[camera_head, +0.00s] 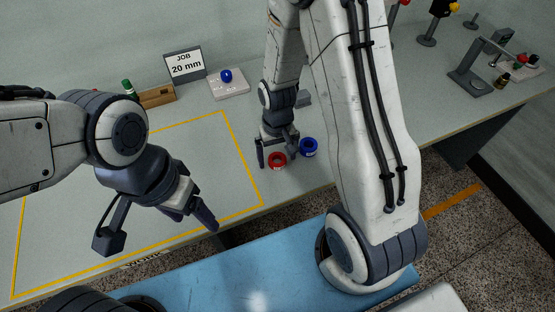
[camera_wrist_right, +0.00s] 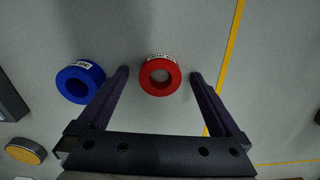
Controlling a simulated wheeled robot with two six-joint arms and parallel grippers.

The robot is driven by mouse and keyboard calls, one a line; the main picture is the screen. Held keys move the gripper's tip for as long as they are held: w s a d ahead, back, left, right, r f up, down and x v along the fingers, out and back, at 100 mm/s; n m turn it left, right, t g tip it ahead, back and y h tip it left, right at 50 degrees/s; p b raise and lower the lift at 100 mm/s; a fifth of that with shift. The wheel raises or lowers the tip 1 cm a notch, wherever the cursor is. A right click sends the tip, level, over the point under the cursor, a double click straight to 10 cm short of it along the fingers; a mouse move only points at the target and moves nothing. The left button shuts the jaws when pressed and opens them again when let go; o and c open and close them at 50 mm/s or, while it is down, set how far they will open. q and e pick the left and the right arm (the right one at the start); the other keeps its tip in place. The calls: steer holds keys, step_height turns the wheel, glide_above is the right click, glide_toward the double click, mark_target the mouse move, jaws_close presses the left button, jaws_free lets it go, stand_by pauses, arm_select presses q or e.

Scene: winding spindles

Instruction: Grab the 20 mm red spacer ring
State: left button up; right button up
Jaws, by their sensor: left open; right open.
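A red spacer ring (camera_head: 277,160) lies flat on the table near its front edge. It carries a white label too small to read. In the right wrist view the red ring (camera_wrist_right: 160,76) sits between the fingertips of my open right gripper (camera_wrist_right: 158,78), with a gap on both sides. In the head view my right gripper (camera_head: 278,148) is over the ring. A blue spacer ring (camera_head: 309,147) lies just right of it, and in the wrist view the blue ring (camera_wrist_right: 80,82) is outside the left finger. My left gripper (camera_head: 160,226) is open and empty over the yellow-outlined area.
A sign (camera_head: 185,64) reads "JOB 20 mm". Beside it are a wooden block (camera_head: 157,97) with a green-topped item (camera_head: 128,87) and a pale plate (camera_head: 229,88) with a blue knob. Stands and small parts (camera_head: 480,82) are at the far right. The yellow-outlined area looks clear.

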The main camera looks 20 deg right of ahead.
steer(key=c, duration=1.3)
steer(key=shift+r, duration=0.1)
